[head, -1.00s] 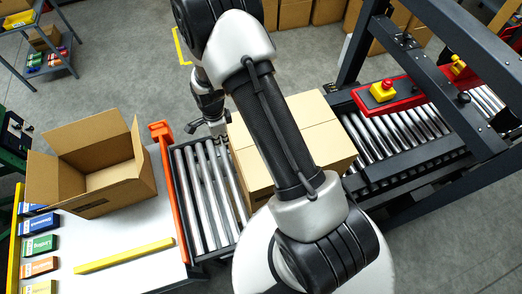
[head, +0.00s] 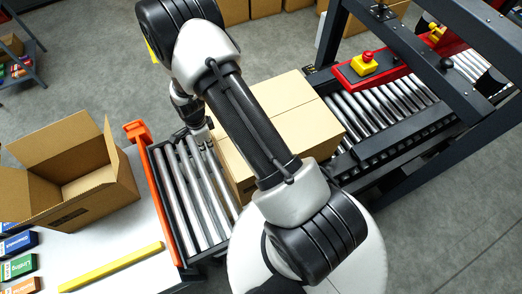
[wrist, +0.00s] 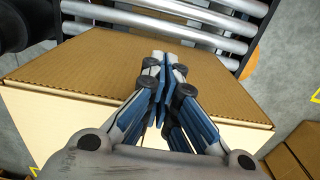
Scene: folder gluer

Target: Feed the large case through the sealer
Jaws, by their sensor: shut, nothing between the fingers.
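The large case, a closed brown carton (head: 290,112), lies on the roller conveyor (head: 185,190) just before the sealer (head: 425,85). My arm crosses in front of it and hides part of its top and near side. In the wrist view the carton (wrist: 85,75) fills the middle, with rollers beyond it. My gripper (wrist: 163,62) is shut and empty, its fingertips over the carton's brown face; I cannot tell whether they touch. In the head view the gripper is mostly hidden behind my arm, at the carton's left side.
An open carton (head: 70,175) stands on the white table (head: 110,255) at left, near a yellow bar (head: 112,267) and coloured small boxes. An orange bar (head: 152,180) edges the table. A yellow-and-red stop button (head: 364,62) sits on the sealer's red panel. Bare rollers lie left of the case.

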